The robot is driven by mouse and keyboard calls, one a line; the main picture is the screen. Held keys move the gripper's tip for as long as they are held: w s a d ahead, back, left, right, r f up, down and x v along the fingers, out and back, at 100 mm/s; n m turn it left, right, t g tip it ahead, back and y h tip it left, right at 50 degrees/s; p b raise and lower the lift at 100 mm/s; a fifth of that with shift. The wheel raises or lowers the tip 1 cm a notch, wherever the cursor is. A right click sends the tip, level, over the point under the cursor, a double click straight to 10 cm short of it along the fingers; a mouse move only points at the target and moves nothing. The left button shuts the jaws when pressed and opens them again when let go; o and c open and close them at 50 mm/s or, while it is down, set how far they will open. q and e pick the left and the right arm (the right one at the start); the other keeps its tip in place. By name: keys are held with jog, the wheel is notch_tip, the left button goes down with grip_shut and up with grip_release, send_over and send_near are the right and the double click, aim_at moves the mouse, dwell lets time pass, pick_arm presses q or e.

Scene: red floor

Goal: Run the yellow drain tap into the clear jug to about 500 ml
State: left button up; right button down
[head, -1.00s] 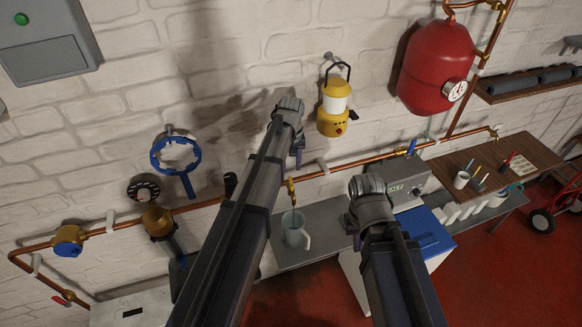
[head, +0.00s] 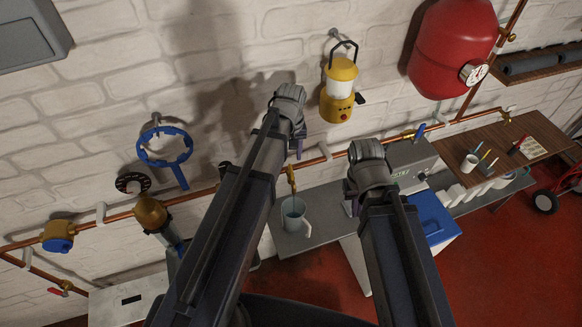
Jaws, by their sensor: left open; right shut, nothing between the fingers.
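The yellow drain tap (head: 290,180) hangs from the copper pipe at the middle of the head view. The clear jug (head: 294,214) stands upright on the grey bench right below the tap, its handle to the right. Its level marks and any stream of water are too small to tell. My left gripper (head: 299,147) is open, above the tap in the picture, and its fingers are mostly hidden by its wrist. My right gripper (head: 350,205) is shut and empty, to the right of the jug and apart from it.
The copper pipe (head: 230,186) runs along the brick wall. A yellow lantern (head: 338,95) hangs close to my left gripper. A grey box (head: 412,165) and a blue-lidded bin (head: 432,215) are at right. The grey bench (head: 290,246) is bare in front of the jug.

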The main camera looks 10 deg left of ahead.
aim_at(291, 170)
pick_arm(q)
notch_tip(291, 170, down, 7)
jog(key=b, duration=0.6)
jog(key=shift+w+f+b, duration=0.15)
jog(key=shift+f+b, duration=0.05)
jog(key=shift+b, duration=0.15)
grip_shut()
